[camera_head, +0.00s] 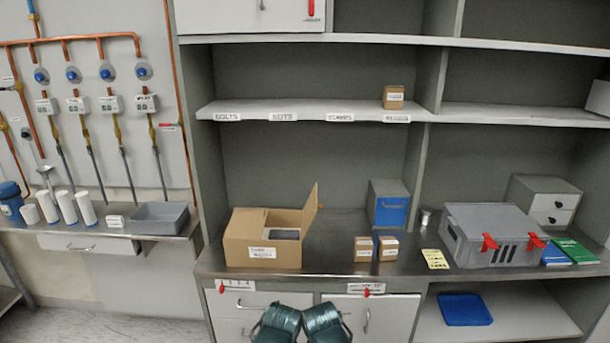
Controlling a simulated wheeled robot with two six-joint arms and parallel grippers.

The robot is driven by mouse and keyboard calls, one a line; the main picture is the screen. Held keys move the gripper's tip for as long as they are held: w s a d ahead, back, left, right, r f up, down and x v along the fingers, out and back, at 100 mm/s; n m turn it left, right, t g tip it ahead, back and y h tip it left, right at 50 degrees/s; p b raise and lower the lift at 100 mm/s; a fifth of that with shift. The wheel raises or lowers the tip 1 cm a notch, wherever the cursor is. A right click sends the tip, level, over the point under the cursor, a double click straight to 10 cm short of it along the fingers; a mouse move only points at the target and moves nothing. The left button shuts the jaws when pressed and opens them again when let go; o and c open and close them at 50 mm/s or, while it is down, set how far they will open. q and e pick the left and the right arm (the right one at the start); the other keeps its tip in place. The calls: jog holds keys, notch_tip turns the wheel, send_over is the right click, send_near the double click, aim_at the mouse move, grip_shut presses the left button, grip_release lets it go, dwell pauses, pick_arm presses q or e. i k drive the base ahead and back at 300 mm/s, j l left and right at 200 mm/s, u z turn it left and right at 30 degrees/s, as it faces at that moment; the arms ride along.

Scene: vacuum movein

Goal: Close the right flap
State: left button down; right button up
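The cardboard box (235,248) stands on the metal counter, with a white label on its front. Its right flap (310,207) stands up from the right side, leaning slightly outward. A cardboard panel lies across the left part of the top. The right part is open, and a dark grey item (286,234) shows inside. Two teal parts of my arms show at the bottom edge, below and in front of the counter, apart from the box. I cannot make out fingertips on either arm.
Two small cartons (363,249) stand right of the box, with a blue-fronted bin (390,207) behind them. A grey case (490,237) with red latches is farther right. A shelf (300,112) runs above the box. The counter (335,262) just right of the box is clear.

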aim_at(310, 211)
jog(key=i+l+u, duration=0.25)
jog(key=l+u, duration=0.2)
jog(key=l, duration=0.65)
jog(key=l+u, duration=0.45)
jog(key=l, duration=0.65)
